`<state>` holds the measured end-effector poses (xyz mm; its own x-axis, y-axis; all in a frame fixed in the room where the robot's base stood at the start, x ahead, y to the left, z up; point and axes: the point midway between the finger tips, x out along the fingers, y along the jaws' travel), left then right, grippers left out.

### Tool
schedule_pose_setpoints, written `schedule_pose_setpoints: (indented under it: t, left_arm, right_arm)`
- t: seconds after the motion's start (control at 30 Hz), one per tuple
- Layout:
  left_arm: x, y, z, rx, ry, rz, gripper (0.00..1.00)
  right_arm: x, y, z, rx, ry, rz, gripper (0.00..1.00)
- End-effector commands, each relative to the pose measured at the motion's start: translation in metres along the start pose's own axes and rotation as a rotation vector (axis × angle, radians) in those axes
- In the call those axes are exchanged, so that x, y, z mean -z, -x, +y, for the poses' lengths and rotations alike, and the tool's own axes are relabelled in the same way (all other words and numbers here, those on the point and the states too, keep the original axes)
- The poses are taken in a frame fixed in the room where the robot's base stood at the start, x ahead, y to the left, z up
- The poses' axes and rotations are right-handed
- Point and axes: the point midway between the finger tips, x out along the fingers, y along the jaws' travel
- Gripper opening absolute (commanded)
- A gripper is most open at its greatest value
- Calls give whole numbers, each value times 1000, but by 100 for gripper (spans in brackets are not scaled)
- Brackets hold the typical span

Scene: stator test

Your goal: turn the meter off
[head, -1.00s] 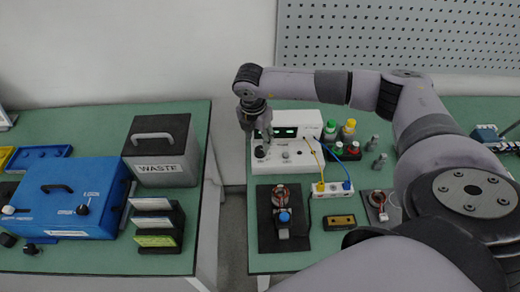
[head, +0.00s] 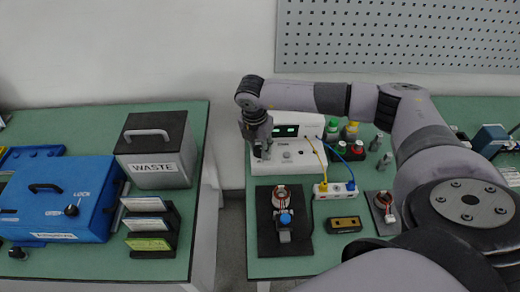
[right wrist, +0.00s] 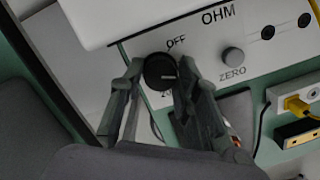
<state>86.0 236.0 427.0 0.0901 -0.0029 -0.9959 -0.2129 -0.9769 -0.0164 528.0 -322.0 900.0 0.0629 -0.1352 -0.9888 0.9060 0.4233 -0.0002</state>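The white meter (head: 310,160) stands at the back of the right table, with a lit green display (head: 286,131). In the right wrist view its panel (right wrist: 205,50) reads OHM, and a round black knob (right wrist: 159,71) sits below the word OFF. The knob's pale mark points right, not at OFF. My right gripper (head: 262,151) is down at the knob. In the right wrist view its fingertips (right wrist: 159,68) flank the knob, one on each side, very close; whether both press on it I cannot tell. My left gripper is out of view.
A grey ZERO knob (right wrist: 233,60) is right of the black knob. Yellow and blue leads run to a white terminal block (head: 334,190). Bottles (head: 350,131) stand right of the meter. A stator on a dark plate (head: 284,240) lies in front. The WASTE bin (head: 155,150) is left.

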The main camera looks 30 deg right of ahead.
Motion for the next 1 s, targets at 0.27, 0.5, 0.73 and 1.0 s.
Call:
schedule_pose_setpoints:
  t: [0.27, 0.5, 0.73, 1.0]
  left_arm:
    - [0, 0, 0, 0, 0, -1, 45]
    - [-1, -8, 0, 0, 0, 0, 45]
    - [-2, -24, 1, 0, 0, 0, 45]
    - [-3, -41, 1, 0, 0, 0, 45]
  right_arm:
    - [0, 0, 0, 0, 0, 0, 10]
    - [0, -3, 0, -19, 121, 0, 10]
    - [0, -4, 0, -71, 459, -1, 10]
    - [0, -3, 1, -131, 837, -2, 10]
